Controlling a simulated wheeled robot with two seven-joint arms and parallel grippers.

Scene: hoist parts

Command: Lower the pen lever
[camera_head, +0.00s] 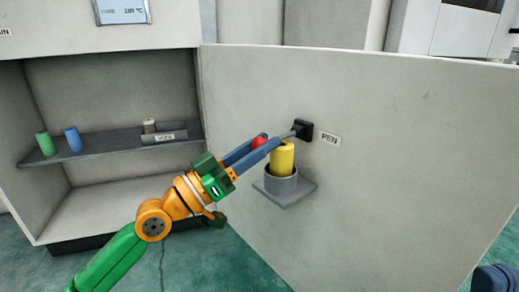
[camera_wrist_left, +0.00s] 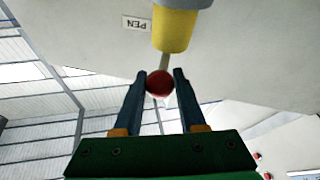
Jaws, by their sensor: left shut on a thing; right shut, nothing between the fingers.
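The pen lever has a red ball knob (camera_head: 258,141) on a thin grey rod that comes out of a black mount (camera_head: 303,130) on the pale panel. A PEN label (camera_head: 329,138) is right of the mount. My left gripper (camera_head: 263,143) is shut on the red knob, with one blue finger on each side. The knob also shows between the fingertips in the left wrist view (camera_wrist_left: 159,83), where the PEN label (camera_wrist_left: 137,23) appears upside down. Of my right gripper (camera_head: 495,280), only a dark blue part shows at the bottom right corner.
A yellow cylinder (camera_head: 283,158) stands in a grey cup (camera_head: 280,184) on a small bracket, just below and right of the knob. At left, an open cabinet holds a shelf (camera_head: 105,142) with green, blue and white-brown cylinders. The panel's right side is bare.

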